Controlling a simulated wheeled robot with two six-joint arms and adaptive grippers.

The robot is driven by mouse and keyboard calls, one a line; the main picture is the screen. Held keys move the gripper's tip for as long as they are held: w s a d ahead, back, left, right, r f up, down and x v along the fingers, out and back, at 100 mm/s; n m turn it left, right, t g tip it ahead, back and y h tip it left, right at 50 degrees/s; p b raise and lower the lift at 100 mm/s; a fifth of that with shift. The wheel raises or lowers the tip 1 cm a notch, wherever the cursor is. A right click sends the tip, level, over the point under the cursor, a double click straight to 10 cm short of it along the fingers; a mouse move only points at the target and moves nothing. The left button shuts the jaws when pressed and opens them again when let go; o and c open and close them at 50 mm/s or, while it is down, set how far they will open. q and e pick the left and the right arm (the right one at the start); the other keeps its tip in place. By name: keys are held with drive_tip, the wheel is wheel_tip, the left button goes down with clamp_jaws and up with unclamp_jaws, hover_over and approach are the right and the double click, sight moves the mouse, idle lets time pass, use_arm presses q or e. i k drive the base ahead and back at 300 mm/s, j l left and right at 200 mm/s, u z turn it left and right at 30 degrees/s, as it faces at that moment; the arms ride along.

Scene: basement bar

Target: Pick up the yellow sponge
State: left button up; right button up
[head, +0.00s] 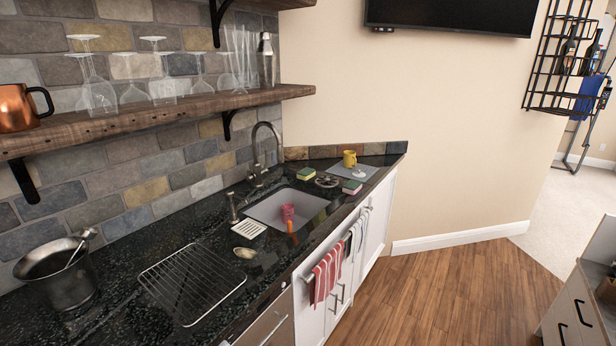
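Two small blocks that look like sponges lie on the dark counter by the sink. One sponge (306,174) is behind the sink's far right corner, with a green top and a paler yellowish side. The other sponge (352,187) lies nearer the counter's front edge, also green on top with a lighter side. Both are small in the picture, so I cannot tell their exact colours. Neither of my grippers is in view.
A yellow mug (349,158) stands on a grey mat (366,171). A wire rack (192,283) and a metal bucket (57,275) stand on the counter's left. A shelf (150,118) overhangs it. The wooden floor (460,295) is clear.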

sight(306, 173)
drive_tip(key=i+l+u, duration=0.1)
drive_tip(key=u, duration=0.35)
drive_tip(key=l+u, duration=0.2)
drive_tip(key=u, duration=0.2)
drive_tip(key=l+u, duration=0.2)
drive_tip(key=u, duration=0.25)
drive_tip(key=l+u, duration=0.15)
drive_tip(key=l, duration=0.4)
drive_tip(key=l+u, duration=0.1)
drive_tip(key=l, duration=0.45)
drive_tip(key=l+u, duration=0.15)
drive_tip(key=l, duration=0.4)
drive_tip(key=k+l+u, duration=0.15)
drive_tip(key=l, duration=0.4)
drive_tip(key=k+l+u, duration=0.15)
drive_tip(key=l, duration=0.4)
drive_tip(key=l+u, duration=0.1)
drive_tip(key=l, duration=0.45)
drive_tip(key=k, duration=0.05)
